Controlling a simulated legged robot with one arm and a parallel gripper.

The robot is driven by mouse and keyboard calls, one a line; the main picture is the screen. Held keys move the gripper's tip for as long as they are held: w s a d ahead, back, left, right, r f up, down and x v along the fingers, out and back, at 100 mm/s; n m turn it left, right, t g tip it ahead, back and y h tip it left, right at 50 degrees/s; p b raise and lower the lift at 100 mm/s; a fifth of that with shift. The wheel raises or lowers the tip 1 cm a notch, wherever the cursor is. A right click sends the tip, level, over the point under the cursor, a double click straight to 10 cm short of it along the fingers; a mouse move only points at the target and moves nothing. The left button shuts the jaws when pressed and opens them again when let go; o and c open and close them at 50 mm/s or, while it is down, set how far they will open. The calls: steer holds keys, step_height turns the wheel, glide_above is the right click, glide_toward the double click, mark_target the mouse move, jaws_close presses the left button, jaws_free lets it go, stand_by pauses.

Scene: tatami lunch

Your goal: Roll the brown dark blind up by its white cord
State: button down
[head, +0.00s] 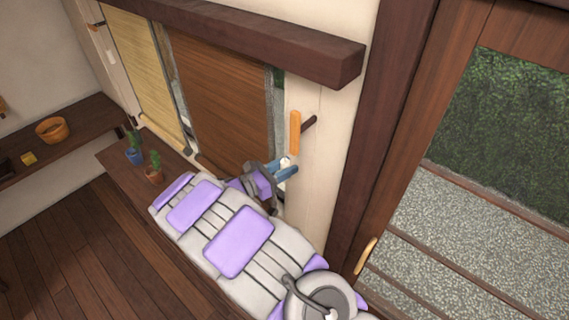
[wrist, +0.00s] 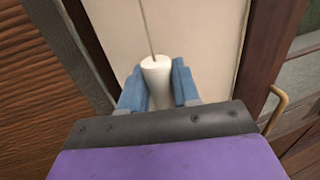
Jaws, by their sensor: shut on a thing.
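The brown dark blind (head: 222,98) hangs in the window in the head view, its slats spread down most of the opening. It also shows at the left edge of the wrist view (wrist: 35,90). The white cord (wrist: 146,28) runs down to a white cylindrical pull (wrist: 156,80) in the wrist view. My gripper (wrist: 158,88) is shut on the white pull, with a blue finger on each side of it. In the head view my gripper (head: 284,168) is in front of the pale post right of the blind, below an orange handle (head: 295,132).
A yellow blind (head: 145,75) hangs further left. Two potted cacti (head: 153,168) stand on the wooden ledge under the window, near my arm. A dark beam (head: 250,38) runs above the blinds. A door with a handle (head: 366,255) is at the right.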

step_height(320, 180, down, 43)
steer(key=b, duration=2.2)
steer(key=shift+a+f, duration=0.1)
steer(key=shift+f, duration=0.1)
steer(key=c, duration=1.2)
jaws_free()
steer(key=shift+o, duration=1)
steer(key=shift+w+f, duration=0.1)
steer(key=shift+o, duration=0.3)
